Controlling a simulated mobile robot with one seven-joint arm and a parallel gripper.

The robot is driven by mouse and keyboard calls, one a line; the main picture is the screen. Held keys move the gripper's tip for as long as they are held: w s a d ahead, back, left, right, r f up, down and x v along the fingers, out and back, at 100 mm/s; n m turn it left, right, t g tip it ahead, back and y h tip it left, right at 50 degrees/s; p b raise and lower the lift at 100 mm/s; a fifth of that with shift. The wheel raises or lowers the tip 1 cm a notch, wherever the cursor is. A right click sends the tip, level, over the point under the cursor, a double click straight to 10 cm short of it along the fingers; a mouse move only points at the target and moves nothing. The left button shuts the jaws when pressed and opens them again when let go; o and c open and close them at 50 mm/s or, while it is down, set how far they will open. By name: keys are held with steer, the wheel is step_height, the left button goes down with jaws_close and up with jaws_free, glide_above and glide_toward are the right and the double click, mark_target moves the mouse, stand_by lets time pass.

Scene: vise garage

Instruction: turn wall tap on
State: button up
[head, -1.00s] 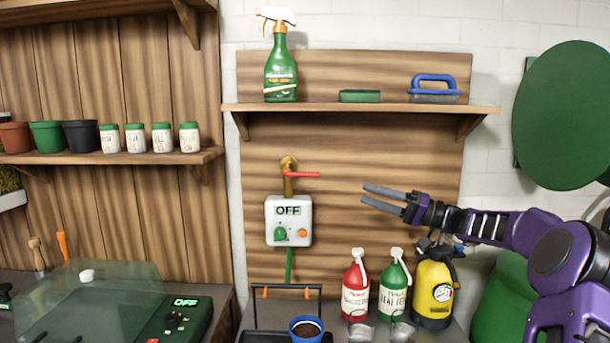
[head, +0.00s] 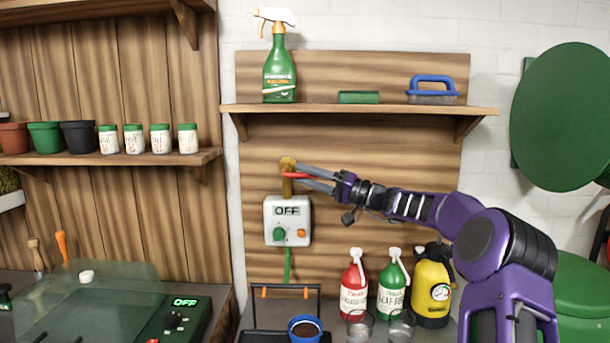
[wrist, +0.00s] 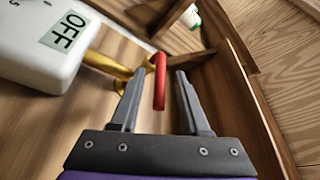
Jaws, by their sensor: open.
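The wall tap (head: 287,179) is a brass pipe on the wooden panel, with a red lever handle (head: 296,175) that points to the right. Below it is a white control box (head: 288,221) reading OFF. My gripper (head: 299,176) is open at the tap, one finger above the lever and one below in the head view. In the wrist view, the red lever (wrist: 159,82) stands between the two open fingers (wrist: 155,95), with a gap on the right side. The brass tap (wrist: 105,64) and the box (wrist: 42,40) show to the left.
A shelf (head: 360,109) above the tap holds a spray bottle (head: 280,70), a green sponge and a blue-handled brush. Red and green bottles and a yellow sprayer (head: 431,285) stand below on the bench. The panel right of the tap is clear apart from my arm.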

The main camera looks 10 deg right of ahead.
steer(key=shift+w+a, duration=0.1)
steer(key=shift+a, duration=0.2)
jaws_close()
stand_by(1.3)
